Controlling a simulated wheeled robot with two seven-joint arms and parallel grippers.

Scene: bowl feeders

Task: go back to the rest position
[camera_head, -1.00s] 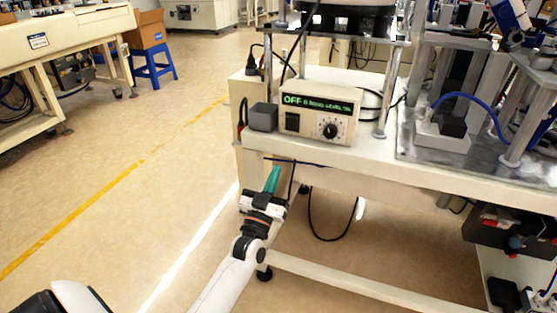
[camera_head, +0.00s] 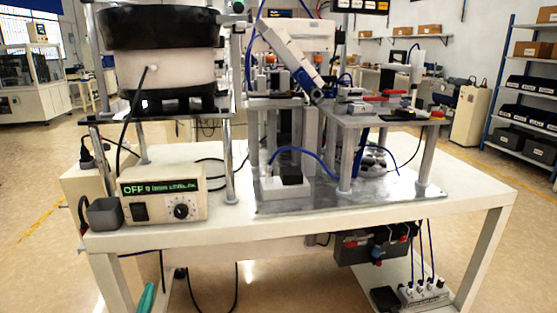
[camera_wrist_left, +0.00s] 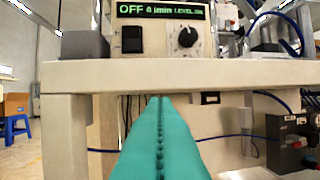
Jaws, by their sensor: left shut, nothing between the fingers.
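My left gripper (camera_head: 147,299) shows only as its teal fingertips at the bottom edge of the head view, in front of and below the table's front edge. In the left wrist view its two teal fingers (camera_wrist_left: 160,135) meet along a seam and hold nothing. They point towards the space under the tabletop. My right gripper is in neither view.
The white table (camera_head: 330,228) carries a control box (camera_head: 163,197) reading OFF, a grey block (camera_head: 104,214), a bowl feeder (camera_head: 160,50) and a metal fixture plate (camera_head: 310,197). A dark box (camera_head: 375,245) hangs under the tabletop. A power strip (camera_head: 424,293) lies below.

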